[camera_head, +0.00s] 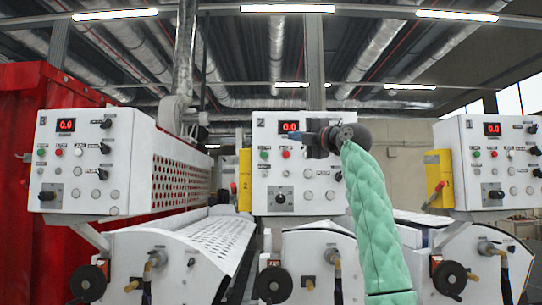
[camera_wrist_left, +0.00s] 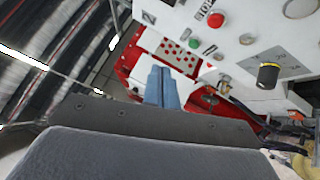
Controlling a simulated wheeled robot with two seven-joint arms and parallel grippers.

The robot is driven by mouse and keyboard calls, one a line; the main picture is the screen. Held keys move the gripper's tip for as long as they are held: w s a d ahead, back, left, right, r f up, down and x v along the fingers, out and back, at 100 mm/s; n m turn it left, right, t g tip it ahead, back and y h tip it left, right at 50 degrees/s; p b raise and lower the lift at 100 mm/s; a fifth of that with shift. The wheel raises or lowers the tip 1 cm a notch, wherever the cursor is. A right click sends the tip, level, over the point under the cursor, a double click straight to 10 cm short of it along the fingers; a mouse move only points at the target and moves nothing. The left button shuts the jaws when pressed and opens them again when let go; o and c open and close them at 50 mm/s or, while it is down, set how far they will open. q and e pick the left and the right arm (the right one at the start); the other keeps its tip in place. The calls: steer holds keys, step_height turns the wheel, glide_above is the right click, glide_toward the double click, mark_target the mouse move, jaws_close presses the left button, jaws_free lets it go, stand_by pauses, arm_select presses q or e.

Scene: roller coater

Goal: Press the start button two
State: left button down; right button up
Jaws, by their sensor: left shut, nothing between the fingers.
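The middle control panel (camera_head: 262,185), marked 2, is white with a red digit display. Its green button (camera_head: 264,154) is at the left and a red button (camera_head: 286,154) is to its right. My left gripper (camera_head: 300,132) is in front of the panel's upper part, above and right of the green button. In the left wrist view its blue fingers (camera_wrist_left: 163,72) are shut and empty. There the green button (camera_wrist_left: 195,44) and the red button (camera_wrist_left: 215,19) are up and right of the fingertips, with a visible gap. My right gripper is out of view.
A left panel (camera_head: 55,185) and a right panel (camera_head: 470,175) carry similar buttons. A perforated white guard (camera_head: 180,175) and yellow boxes (camera_head: 245,180) stand between the panels. White rollers machines (camera_head: 310,245) with black handwheels (camera_head: 273,284) are below.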

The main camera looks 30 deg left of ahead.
mark_target(262, 155)
arm_select(q)
steer(key=f, duration=0.1)
steer(key=f+m+h, duration=0.1)
steer(key=f+m+g+h, duration=0.1)
steer(key=shift+s+a+f, duration=0.25)
steer(key=shift+s+f, duration=0.05)
steer(key=shift+f, duration=0.1)
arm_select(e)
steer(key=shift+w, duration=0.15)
arm_select(q)
steer(key=shift+a+r, duration=0.1)
steer(key=shift+a, duration=0.05)
